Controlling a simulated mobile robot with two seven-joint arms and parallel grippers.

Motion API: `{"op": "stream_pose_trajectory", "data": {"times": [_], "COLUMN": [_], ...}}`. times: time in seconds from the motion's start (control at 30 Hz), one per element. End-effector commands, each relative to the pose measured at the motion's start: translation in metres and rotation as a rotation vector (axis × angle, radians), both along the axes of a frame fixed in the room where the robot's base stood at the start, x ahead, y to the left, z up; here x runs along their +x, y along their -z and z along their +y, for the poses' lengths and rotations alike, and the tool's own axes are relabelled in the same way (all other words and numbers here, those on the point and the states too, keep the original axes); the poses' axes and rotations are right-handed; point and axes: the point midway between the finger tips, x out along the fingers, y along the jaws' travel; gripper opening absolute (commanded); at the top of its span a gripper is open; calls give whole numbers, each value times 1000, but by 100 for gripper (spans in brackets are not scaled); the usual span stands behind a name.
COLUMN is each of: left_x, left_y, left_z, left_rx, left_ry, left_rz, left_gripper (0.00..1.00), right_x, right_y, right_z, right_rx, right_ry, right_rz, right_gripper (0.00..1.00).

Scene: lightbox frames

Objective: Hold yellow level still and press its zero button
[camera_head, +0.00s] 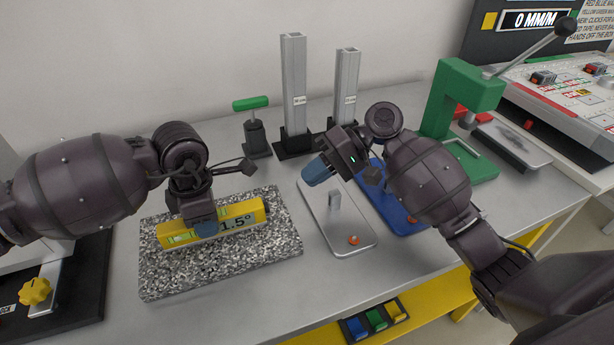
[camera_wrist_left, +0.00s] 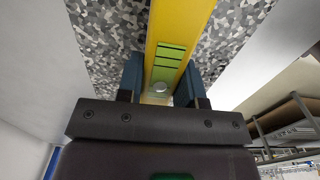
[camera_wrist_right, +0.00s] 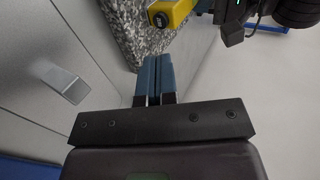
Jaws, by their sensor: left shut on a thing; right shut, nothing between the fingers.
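The yellow level (camera_head: 176,236) lies flat on the speckled granite plate (camera_head: 160,281). Its display reads 1.5°. My left gripper (camera_head: 206,228) is shut on the level near its middle; the left wrist view shows one blue finger on each side of the yellow body (camera_wrist_left: 185,22) and its green vial. My right gripper (camera_head: 316,173) is shut and empty, to the right of the level and above a metal plate. In the right wrist view, the level's end (camera_wrist_right: 172,12) carries a dark button with pale lettering, beyond the shut fingertips (camera_wrist_right: 156,62) and apart from them.
The metal plate (camera_head: 345,238) with an upright tab and a red knob lies right of the granite. A blue plate (camera_head: 402,219) lies beside it. Two metal posts, a green-handled tool (camera_head: 252,122) and a green press (camera_head: 455,100) stand behind.

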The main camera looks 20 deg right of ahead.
Motion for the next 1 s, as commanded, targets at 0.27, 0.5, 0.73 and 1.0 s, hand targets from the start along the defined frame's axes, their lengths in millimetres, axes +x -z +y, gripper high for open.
{"op": "stream_pose_trajectory", "data": {"times": [0.27, 0.5, 0.73, 1.0], "left_x": [0, 0, 0, 0], "left_y": [0, 0, 0, 0], "left_z": [0, 0, 0, 0], "left_rx": [0, 0, 0, 0], "left_ry": [1, 0, 0, 0], "left_rz": [0, 0, 0, 0], "left_gripper": [4, 4, 4, 4], "right_x": [0, 0, 0, 0], "right_y": [24, 37, 41, 40], "right_z": [41, 64, 70, 71], "right_rx": [2, 2, 0, 0], "right_ry": [-1, -1, 1, 0], "right_rz": [2, 1, -1, -1], "right_gripper": [0, 0, 0, 0]}}
